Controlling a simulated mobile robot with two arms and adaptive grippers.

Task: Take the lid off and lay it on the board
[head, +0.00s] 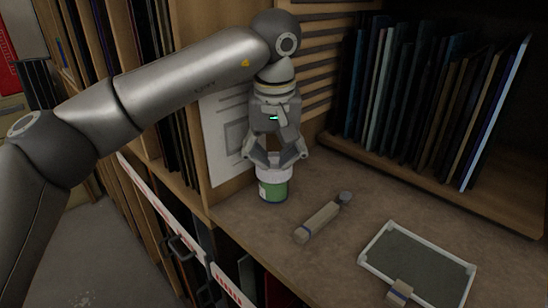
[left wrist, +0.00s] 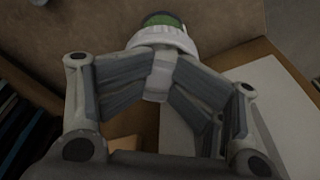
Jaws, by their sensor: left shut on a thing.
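A small jar with a green body (head: 273,190) stands upright on the bench near its left edge. Its white lid (head: 275,173) is on top of it. My left gripper (head: 274,160) comes down from above and is shut on the lid. In the left wrist view, the pads of my left gripper (left wrist: 160,85) close on a pale raised part of the white lid (left wrist: 162,38), with the green jar (left wrist: 162,19) beyond. A flat dark board with a pale frame (head: 420,262) lies at the front right of the bench. My right gripper is not in view.
A tool with a pale handle and a round grey end (head: 318,221) lies between the jar and the board. A small block (head: 399,292) sits at the board's front edge. Upright glass sheets (head: 430,100) stand in a rack behind. Bare bench surrounds the tool.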

